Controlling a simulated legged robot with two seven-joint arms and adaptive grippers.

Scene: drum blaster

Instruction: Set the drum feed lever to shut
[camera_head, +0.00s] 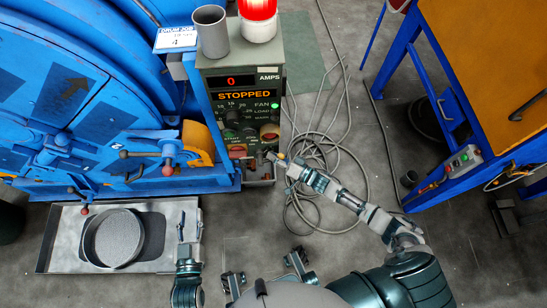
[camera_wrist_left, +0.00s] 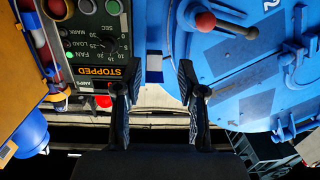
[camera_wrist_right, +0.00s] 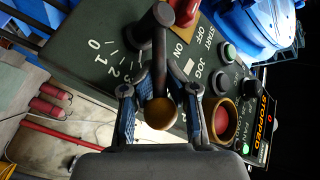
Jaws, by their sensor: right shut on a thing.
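A dark lever (camera_wrist_right: 160,55) with a brass-coloured ball knob (camera_wrist_right: 161,113) stands on the grey-green control box in the right wrist view. A scale with 0, 1, 2 and 3 is printed beside it. My right gripper (camera_wrist_right: 160,118) is shut on the knob, one finger on each side. In the head view, my right gripper (camera_head: 281,160) is at the lower front of the control box (camera_head: 245,110); the lever is small there. My left gripper (camera_head: 188,228) is open and empty above the tray's right end; its spread fingers show in the left wrist view (camera_wrist_left: 160,85).
The box display reads 0 amps and STOPPED. The blue drum machine (camera_head: 70,90) with red-knobbed handles (camera_head: 168,170) stands on the left. A metal tray (camera_head: 185,262) holds a round pan (camera_head: 112,238). Loose cables (camera_head: 330,150) lie on the floor. A blue-framed orange unit (camera_head: 490,60) stands right.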

